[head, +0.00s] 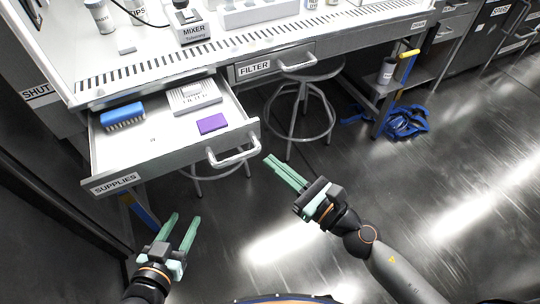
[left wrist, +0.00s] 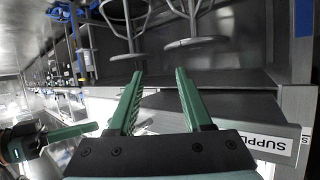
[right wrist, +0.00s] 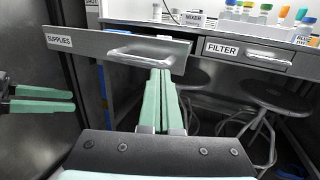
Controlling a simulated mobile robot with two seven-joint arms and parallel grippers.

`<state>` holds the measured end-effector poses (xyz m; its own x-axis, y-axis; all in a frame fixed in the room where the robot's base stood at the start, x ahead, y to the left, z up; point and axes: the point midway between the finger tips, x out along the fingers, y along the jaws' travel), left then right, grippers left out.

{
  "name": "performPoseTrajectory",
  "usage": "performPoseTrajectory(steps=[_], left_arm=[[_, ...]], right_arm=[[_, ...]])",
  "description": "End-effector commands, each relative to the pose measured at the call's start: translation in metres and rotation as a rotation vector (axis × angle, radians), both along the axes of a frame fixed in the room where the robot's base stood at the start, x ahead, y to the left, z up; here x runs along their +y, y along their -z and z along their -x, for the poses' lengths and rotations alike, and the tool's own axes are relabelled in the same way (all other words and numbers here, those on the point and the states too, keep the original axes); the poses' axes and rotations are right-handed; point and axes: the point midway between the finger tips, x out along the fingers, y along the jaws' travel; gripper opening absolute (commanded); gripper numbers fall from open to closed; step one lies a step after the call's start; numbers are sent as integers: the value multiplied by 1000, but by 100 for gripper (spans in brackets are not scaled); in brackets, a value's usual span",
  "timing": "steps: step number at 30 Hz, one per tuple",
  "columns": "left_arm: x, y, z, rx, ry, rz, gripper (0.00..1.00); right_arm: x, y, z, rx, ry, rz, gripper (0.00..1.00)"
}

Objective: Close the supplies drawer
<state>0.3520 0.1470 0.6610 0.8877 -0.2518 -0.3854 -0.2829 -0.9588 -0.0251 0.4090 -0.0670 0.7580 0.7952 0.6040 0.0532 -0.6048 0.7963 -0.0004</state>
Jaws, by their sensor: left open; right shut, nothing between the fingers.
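The supplies drawer (head: 150,157) is pulled out from under the bench in the head view, with its label at the left of its front and a metal bar handle (head: 232,156) at the right. Inside lie a blue brush, a filter box and a purple block. In the right wrist view the handle (right wrist: 140,56) is just beyond the fingertips. My right gripper (head: 284,172) is shut and empty, to the right of the drawer front, apart from the handle in the head view. My left gripper (head: 182,232) is open and empty, below and in front of the drawer.
The shut filter drawer (head: 275,66) is right of the supplies drawer. Stools (head: 303,110) stand under the bench. A blue strap heap (head: 402,122) lies on the floor at the bench's right leg. The floor at the right is clear.

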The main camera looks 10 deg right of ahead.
Motion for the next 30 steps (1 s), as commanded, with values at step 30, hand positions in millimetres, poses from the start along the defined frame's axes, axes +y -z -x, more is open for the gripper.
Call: performPoseTrajectory(steps=[30], left_arm=[[-1,32,18,133,-6,-2,50]], right_arm=[[4,-1,-24,-2,0,1,0]])
